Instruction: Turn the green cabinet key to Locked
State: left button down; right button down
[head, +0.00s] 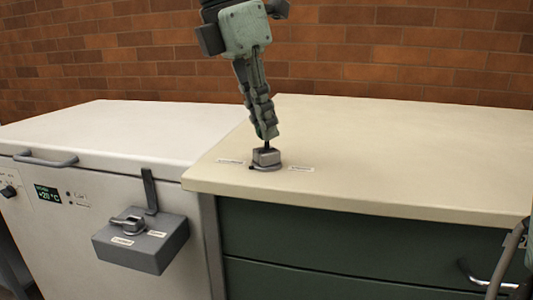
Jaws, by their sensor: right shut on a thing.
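The green cabinet (300,238) has a cream top (400,135) and dark green drawer fronts. A small grey key switch (266,157) stands on that top near its front left corner, on a round base. A pale label lies on each side of it, the left label (230,161) and the right label (300,168); their words are too small to read. My right gripper (267,136) comes down from above, shut on the key at the top of the switch. The fingers hide most of the key, and I cannot tell which way it is turned. My left gripper is not in view.
A white chest unit (100,200) with a display and a lid handle (45,160) stands at the left. A grey box (140,240) with another key switch (128,224) hangs on its front. A brick wall runs behind. The rest of the cream top is clear.

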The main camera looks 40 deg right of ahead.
jog(key=shift+r+m+p, duration=0.1)
jog(key=shift+m+p, duration=0.2)
jog(key=shift+m, duration=0.1)
jog(key=m+g+p, duration=0.1)
jog(key=m, duration=0.2)
jog(key=shift+w, duration=0.15)
jog(key=m, duration=0.3)
jog(key=shift+g+y+p, duration=0.3)
jog(key=shift+g+y, duration=0.1)
jog(key=c, duration=1)
grip_release()
jog(key=shift+c, duration=0.2)
